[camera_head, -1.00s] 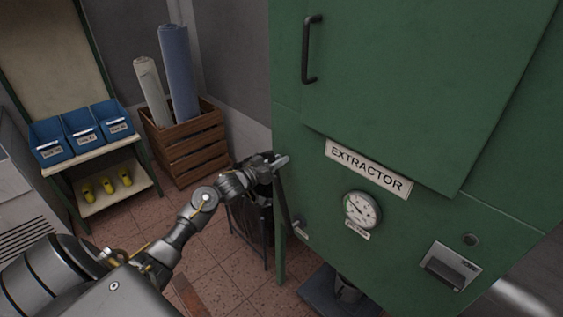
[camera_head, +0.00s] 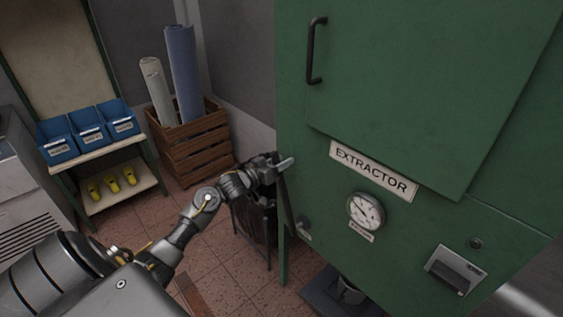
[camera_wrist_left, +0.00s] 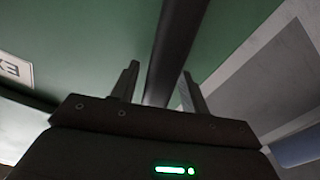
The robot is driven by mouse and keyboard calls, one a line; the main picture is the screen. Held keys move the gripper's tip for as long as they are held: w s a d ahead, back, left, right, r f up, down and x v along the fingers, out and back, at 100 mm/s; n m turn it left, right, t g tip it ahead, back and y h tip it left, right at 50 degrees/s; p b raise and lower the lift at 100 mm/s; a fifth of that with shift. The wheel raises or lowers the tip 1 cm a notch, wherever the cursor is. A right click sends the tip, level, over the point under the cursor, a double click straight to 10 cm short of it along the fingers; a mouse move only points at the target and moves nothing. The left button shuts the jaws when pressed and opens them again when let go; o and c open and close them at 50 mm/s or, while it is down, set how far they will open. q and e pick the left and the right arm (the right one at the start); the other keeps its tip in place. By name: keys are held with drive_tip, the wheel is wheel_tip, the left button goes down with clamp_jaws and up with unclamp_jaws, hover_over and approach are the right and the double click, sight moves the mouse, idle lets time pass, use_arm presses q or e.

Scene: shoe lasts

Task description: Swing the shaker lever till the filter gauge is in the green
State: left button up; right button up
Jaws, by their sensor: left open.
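The green extractor cabinet (camera_head: 420,90) fills the right of the head view. Its round filter gauge (camera_head: 366,209) sits below the EXTRACTOR sign (camera_head: 373,169); the dial colours are too small to read. The dark shaker lever (camera_head: 286,205) runs along the cabinet's left edge. My left gripper (camera_head: 284,162) is at the lever's upper part. In the left wrist view the lever (camera_wrist_left: 176,45) passes between the two open fingers (camera_wrist_left: 160,88), with gaps visible on the sides; whether either finger touches it I cannot tell. My right gripper is not in view.
A wooden crate (camera_head: 190,158) with fabric rolls stands behind my left arm. A shelf unit with blue bins (camera_head: 88,135) and yellow items is at the left. A dark item (camera_head: 252,225) stands on the tiled floor beside the cabinet. A handle (camera_head: 316,50) projects from the cabinet door.

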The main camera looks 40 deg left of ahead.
use_arm(q)
drive_tip(key=b+v, duration=0.2)
drive_tip(key=v, duration=0.8)
drive_tip(key=shift+s+a, duration=0.2)
